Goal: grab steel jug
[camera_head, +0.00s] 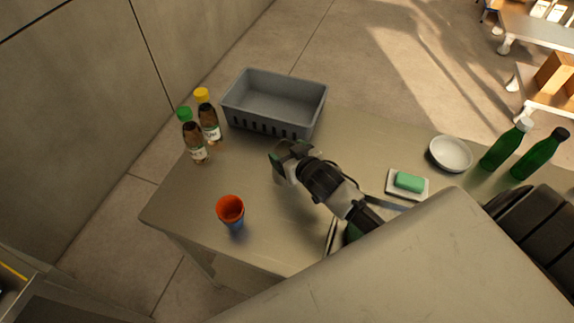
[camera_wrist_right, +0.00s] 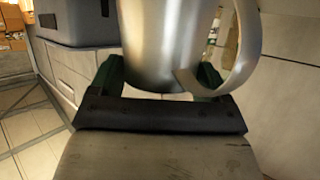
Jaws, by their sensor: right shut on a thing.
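The steel jug (camera_wrist_right: 165,35) fills the upper middle of the right wrist view, with its curved handle (camera_wrist_right: 248,50) on the right side. My right gripper (camera_wrist_right: 160,78) has its green-padded fingers on either side of the jug's lower body and is shut on it. In the head view my right gripper (camera_head: 290,152) is over the middle of the table, in front of the grey crate. My left gripper is not in view.
A grey crate (camera_head: 231,107) stands at the back of the table (camera_head: 180,205). Two brown bottles, green-capped (camera_head: 194,140) and yellow-capped (camera_head: 208,118), stand left of it. A soap dish (camera_head: 393,190), white bowl (camera_head: 451,153) and green bottles (camera_head: 505,147) are right.

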